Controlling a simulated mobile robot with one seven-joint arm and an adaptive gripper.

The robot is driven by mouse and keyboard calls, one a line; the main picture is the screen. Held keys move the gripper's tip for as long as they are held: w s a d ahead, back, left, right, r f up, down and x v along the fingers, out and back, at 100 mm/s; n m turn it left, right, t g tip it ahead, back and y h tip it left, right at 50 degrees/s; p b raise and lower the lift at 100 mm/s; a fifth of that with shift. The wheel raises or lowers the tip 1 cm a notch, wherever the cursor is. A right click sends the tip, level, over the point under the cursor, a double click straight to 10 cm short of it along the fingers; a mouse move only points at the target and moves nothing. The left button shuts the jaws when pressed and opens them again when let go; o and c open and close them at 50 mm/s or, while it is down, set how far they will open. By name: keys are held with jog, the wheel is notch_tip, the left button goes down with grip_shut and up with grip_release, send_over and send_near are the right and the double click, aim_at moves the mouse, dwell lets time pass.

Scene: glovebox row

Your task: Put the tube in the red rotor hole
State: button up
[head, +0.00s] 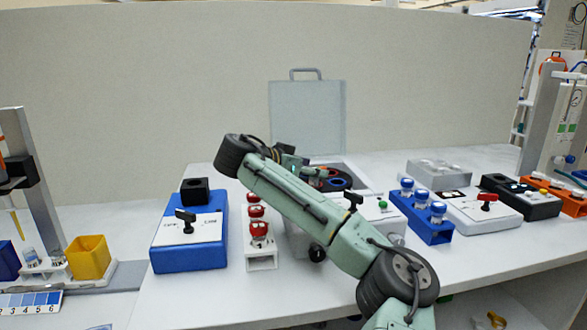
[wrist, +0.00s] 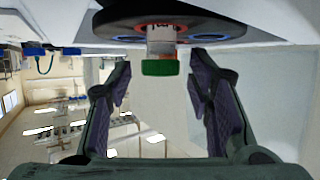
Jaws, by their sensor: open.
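In the wrist view the tube (wrist: 161,45) has a pale body and a green cap (wrist: 160,68). It stands at the red-orange ringed hole (wrist: 140,26) of the dark rotor (wrist: 110,22), with its lower part inside the ring. How deep it sits cannot be told. My gripper (wrist: 158,85) is open, with one finger on each side of the cap and a gap on both sides. In the head view my gripper (head: 312,172) is over the dark rotor (head: 336,181), which shows a blue ring. The tube cannot be made out there.
The centrifuge lid (head: 307,118) stands open behind the rotor. A white rack (head: 261,262) of red-capped tubes and a blue box (head: 190,255) are left of my arm. A blue rack (head: 420,222) of blue-capped tubes is to the right.

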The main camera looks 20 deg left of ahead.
jog(key=b+v, duration=0.1)
jog(key=v, duration=0.6)
jog(key=shift+b, duration=0.4)
jog(key=shift+b+v, duration=0.55)
jog(key=shift+v, duration=1.2)
